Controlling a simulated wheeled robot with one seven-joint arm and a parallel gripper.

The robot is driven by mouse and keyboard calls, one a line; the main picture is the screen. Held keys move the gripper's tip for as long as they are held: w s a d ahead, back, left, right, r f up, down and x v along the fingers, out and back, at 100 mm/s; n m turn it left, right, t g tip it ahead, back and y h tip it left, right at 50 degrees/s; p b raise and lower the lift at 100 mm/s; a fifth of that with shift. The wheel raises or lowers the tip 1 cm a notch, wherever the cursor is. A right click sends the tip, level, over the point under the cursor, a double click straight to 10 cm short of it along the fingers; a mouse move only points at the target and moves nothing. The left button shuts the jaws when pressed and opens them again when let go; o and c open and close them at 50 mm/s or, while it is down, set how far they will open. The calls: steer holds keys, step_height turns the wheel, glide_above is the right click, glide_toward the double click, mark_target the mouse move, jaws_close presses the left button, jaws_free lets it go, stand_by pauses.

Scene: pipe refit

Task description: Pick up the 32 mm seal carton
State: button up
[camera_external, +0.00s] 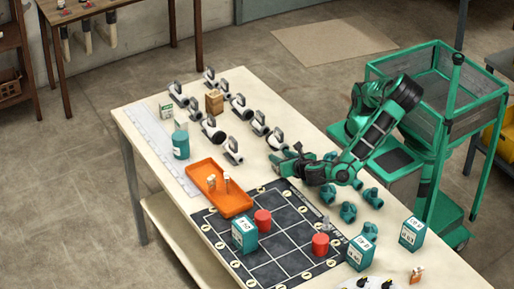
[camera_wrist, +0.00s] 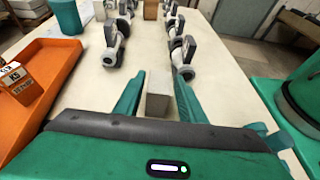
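Several teal cartons with white labels stand on the workbench in the external view: one on the dark grid mat (camera_external: 244,236), one (camera_external: 361,254) near the mat's right corner, and one (camera_external: 412,234) at the right edge. Their size labels are too small to read, so I cannot tell which is the 32 mm carton. My gripper (camera_external: 274,158) is over the bench right of the orange tray, away from these cartons. In the wrist view my gripper (camera_wrist: 159,72) has its teal fingers apart. A grey-beige block shows between them; I cannot tell whether it is part of my gripper.
The orange tray (camera_external: 207,204) holds small labelled pieces. Black-and-white valves (camera_external: 213,131) stand in rows beyond my gripper, with a brown box (camera_external: 214,101). Teal fittings (camera_external: 348,212) lie close under my arm. Red cylinders (camera_external: 320,245) stand on the mat. A teal canister (camera_external: 180,146) stands left.

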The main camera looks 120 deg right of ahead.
steer(key=shift+x, duration=2.85)
steer(key=shift+w+a+f, duration=0.1)
steer(key=c, duration=0.8)
